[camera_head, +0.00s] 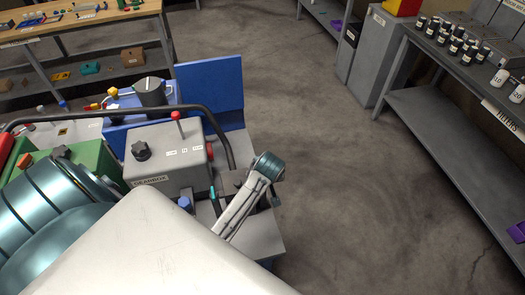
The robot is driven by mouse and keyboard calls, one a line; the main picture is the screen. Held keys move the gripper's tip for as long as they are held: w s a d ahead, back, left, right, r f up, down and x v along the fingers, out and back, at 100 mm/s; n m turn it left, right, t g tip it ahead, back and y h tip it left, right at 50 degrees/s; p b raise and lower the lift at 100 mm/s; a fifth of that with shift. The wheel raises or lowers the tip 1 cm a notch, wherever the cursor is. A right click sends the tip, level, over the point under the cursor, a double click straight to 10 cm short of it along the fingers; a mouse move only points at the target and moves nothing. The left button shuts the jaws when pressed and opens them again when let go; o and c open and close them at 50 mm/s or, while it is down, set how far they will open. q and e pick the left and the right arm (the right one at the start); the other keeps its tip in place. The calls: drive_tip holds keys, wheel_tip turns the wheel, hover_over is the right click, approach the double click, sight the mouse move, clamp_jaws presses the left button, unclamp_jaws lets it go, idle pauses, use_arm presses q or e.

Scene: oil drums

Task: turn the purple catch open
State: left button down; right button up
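I cannot make out a purple catch for certain. A small blue-violet knob (185,203) sits at the front foot of a grey control box (165,155), partly behind my white arm link. The box carries a black knob (141,151), a red-tipped lever (178,122) and a red button on its right side. One of my arms fills the lower left and hides much of the machine. A smaller white and teal arm section of mine stands right of the box.
A black tubular rail (110,109) arches over the box. A blue panel (210,90) stands behind it. A workbench (70,25) is at the back left. A shelf with dark jars (455,45) is at the right. The concrete floor (340,190) between is clear.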

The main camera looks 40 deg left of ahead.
use_arm(q)
drive_tip(key=shift+n, duration=0.3)
drive_tip(key=c, duration=1.5)
unclamp_jaws()
drive_tip(key=shift+d+r, duration=0.1)
drive_tip(key=shift+d+r, duration=0.1)
drive_tip(key=shift+r, duration=0.2)
drive_tip(key=b+v, duration=0.3)
drive_tip(key=v, duration=0.7)
drive_tip(key=shift+d, duration=0.1)
